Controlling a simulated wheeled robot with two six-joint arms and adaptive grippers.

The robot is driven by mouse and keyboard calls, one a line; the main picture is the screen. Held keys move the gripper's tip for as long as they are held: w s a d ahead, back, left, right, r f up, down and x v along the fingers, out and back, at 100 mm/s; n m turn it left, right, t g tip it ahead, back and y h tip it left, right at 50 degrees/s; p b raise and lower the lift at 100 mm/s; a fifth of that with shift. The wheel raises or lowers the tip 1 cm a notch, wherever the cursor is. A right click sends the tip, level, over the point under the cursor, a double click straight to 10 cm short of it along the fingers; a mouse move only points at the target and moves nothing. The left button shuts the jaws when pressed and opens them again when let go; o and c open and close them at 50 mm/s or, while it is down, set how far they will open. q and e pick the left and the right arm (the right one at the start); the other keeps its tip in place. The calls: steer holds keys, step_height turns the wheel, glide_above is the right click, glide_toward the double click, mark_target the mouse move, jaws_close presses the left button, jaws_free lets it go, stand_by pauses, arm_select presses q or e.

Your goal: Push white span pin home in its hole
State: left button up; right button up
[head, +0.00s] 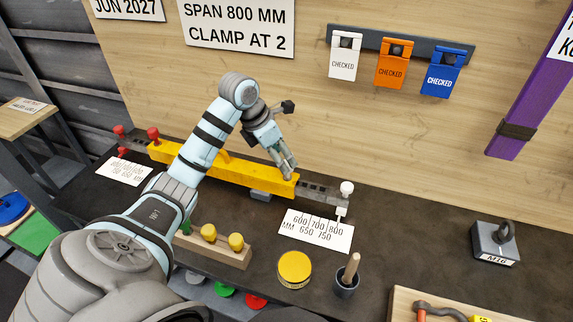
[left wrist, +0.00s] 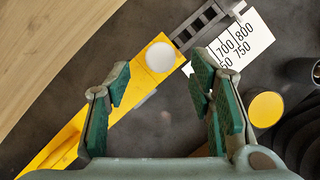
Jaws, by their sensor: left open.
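The white span pin shows in the left wrist view as a round white head (left wrist: 160,57) over the right end of the yellow beam (left wrist: 142,84). How deep it sits cannot be told from above. In the head view my left gripper covers that spot. My left gripper (head: 287,168) points down over the right end of the yellow beam (head: 222,170). In the left wrist view its green-padded fingers (left wrist: 160,80) are open and empty, apart on either side of the line to the white head. My right gripper is in neither view.
A white knob (head: 347,187) stands at the dark rail's right end, beside a scale card (head: 316,231). Red knobs (head: 153,133) stand at the left. A yellow tin (head: 294,268), a dark cup (head: 346,281) and a pin block (head: 216,251) stand in front.

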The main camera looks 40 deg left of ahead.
arm_select(q)
steer(key=d+v, duration=0.1)
steer(key=v, duration=0.5)
steer(key=shift+a+r, duration=0.2)
steer(key=shift+a, duration=0.3)
steer(key=shift+s, duration=0.1)
